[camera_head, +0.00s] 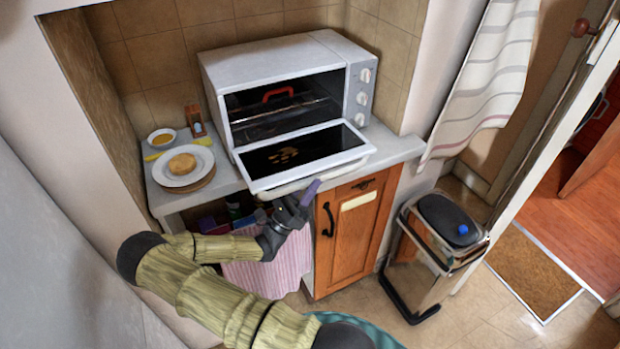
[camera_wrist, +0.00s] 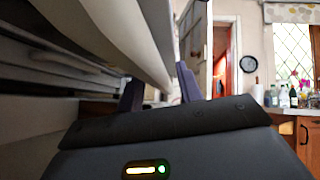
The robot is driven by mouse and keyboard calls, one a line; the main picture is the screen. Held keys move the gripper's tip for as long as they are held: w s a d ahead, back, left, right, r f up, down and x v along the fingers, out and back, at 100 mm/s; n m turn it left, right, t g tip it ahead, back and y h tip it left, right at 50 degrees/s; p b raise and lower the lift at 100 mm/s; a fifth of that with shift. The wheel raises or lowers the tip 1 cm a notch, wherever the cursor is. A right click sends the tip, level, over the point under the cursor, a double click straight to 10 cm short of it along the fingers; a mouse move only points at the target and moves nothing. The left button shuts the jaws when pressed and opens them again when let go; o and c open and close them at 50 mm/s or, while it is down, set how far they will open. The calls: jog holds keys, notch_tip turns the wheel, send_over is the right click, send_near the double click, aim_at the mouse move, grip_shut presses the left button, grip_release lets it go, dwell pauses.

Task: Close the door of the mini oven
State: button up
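The white mini oven (camera_head: 275,62) stands on the counter in the head view, its front facing me. Its door (camera_head: 310,152) is hinged down and lies open, nearly flat, with brownish crumbs or stains on the dark glass. A light handle bar runs along the door's front edge. My gripper (camera_head: 306,194) is just below and in front of that edge, near its middle. In the wrist view my gripper (camera_wrist: 160,90) has its two purple fingers apart. A pale panel, apparently the door (camera_wrist: 110,35), passes above and close to the fingers; I cannot tell whether they touch it.
A plate with a round bread (camera_head: 182,163), a small bowl (camera_head: 162,137) and a brown holder (camera_head: 195,121) stand left of the oven. A wooden cabinet (camera_head: 340,250) is below the counter. A bin (camera_head: 440,225) and a hanging striped towel (camera_head: 490,75) are at right.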

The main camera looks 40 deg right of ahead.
jog(key=shift+d+r, duration=0.35)
jog(key=shift+d, duration=0.05)
jog(key=shift+c, duration=0.5)
grip_shut()
jog(key=shift+r+p, duration=0.15)
jog(key=shift+p, duration=0.2)
